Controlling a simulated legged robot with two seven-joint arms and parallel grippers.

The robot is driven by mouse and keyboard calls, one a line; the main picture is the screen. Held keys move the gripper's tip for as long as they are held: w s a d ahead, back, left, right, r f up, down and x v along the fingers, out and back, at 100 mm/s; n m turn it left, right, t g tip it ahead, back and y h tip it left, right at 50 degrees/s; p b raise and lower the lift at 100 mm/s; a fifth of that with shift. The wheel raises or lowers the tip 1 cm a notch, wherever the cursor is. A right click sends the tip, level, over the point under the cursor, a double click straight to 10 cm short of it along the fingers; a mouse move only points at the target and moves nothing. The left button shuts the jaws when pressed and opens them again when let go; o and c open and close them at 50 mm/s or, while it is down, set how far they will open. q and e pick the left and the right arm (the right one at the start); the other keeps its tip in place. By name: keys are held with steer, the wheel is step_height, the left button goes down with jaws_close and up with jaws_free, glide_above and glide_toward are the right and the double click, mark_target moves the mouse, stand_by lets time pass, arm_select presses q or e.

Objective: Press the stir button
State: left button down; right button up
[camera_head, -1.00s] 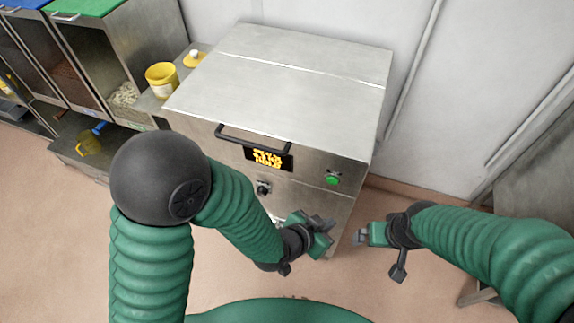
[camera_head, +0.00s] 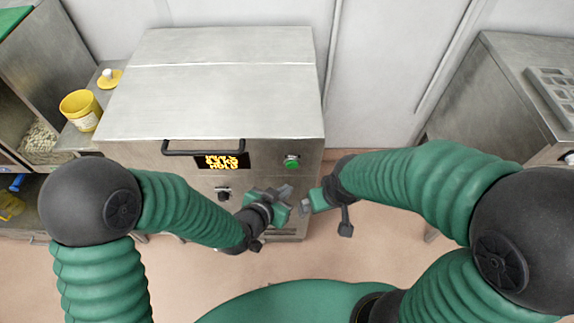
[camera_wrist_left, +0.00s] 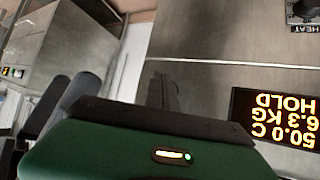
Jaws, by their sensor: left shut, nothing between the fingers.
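The steel machine (camera_head: 215,85) has a round green button (camera_head: 292,161) on the right of its front; I cannot read any stir label by it. Left of the button is a lit display (camera_head: 222,161), and below that a dark knob (camera_head: 223,194). My left gripper (camera_head: 285,191) is shut and empty, just below the button in the picture and apart from it. My right gripper (camera_head: 305,207) is beside it to the right; its jaw opening is unclear. In the left wrist view, the display (camera_wrist_left: 284,118) reads 50.0 C, 6.3 KG, HOLD, near a knob marked HEAT (camera_wrist_left: 303,10). The button is not identifiable there.
A dark bar handle (camera_head: 203,153) crosses the machine front above the display. A yellow tub (camera_head: 80,110) and a yellow lid (camera_head: 109,78) stand on a ledge at left. A steel cabinet (camera_head: 505,70) stands at right. Floor is clear between machine and cabinet.

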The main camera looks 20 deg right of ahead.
mark_target(292, 165)
arm_select(q)
steer(key=w+d, duration=0.1)
steer(key=w, duration=0.1)
steer(key=w+d, duration=0.1)
steer(key=w, duration=0.1)
steer(key=shift+d, duration=0.3)
arm_select(e)
steer(key=shift+d+f, duration=0.1)
steer(key=shift+d, duration=0.5)
arm_select(q)
steer(key=shift+d+f, duration=0.1)
steer(key=shift+d, duration=0.15)
arm_select(e)
steer(key=shift+d, duration=0.3)
arm_select(q)
steer(key=shift+a, duration=0.15)
arm_select(e)
steer(key=shift+a, duration=0.15)
arm_select(q)
steer(key=shift+w+d, duration=0.25)
steer(key=shift+w, duration=0.05)
